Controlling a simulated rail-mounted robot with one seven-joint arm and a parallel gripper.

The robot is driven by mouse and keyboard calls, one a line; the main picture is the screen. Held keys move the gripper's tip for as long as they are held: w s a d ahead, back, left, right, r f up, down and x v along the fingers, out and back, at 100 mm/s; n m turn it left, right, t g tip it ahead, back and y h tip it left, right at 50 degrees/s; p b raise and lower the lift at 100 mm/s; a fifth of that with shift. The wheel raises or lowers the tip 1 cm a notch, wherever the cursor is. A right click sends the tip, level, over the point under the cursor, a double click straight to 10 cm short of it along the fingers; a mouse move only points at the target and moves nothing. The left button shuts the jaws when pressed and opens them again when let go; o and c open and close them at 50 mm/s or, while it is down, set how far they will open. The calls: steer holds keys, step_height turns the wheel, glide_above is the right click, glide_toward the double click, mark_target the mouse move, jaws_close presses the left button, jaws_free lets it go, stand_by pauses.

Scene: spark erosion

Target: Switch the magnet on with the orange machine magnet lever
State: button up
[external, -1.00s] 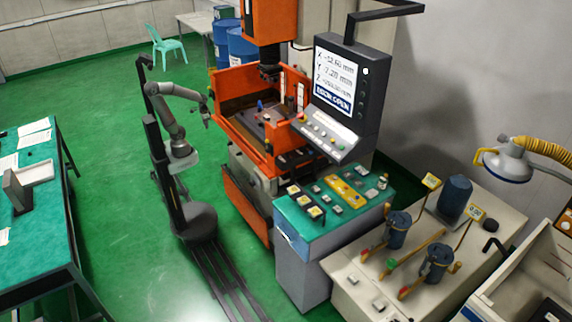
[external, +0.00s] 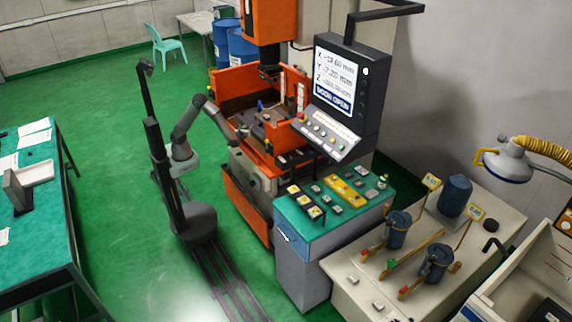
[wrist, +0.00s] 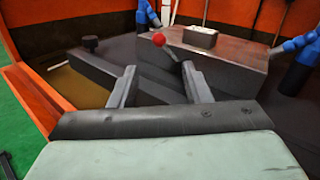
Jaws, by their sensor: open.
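The orange machine (external: 245,85) stands in the middle of the external view, its tank (wrist: 25,95) open at the front. In the wrist view a red ball knob (wrist: 158,39), apparently the end of the magnet lever, shows at the front edge of a grey block (wrist: 225,65). Its stem is mostly hidden. My gripper (wrist: 159,84) is open and empty, its two fingers apart and pointing towards the block. The knob appears between the fingers and beyond their tips. In the external view my gripper (external: 243,133) is small at the tank's front left.
A small metal workpiece (wrist: 200,37) sits on the block. Blue nozzles stand at the left (wrist: 148,14) and right (wrist: 298,48) in the wrist view. A dark bar (wrist: 95,70) with a black knob lies left of the block. The orange tank wall borders the left.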

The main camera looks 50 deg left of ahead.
mark_target(256, 117)
steer(key=p+x, duration=0.3)
steer(key=x, duration=1.1)
steer(key=shift+w+a, duration=0.1)
steer(key=shift+a, duration=0.05)
steer(key=shift+r, duration=0.1)
jaws_close()
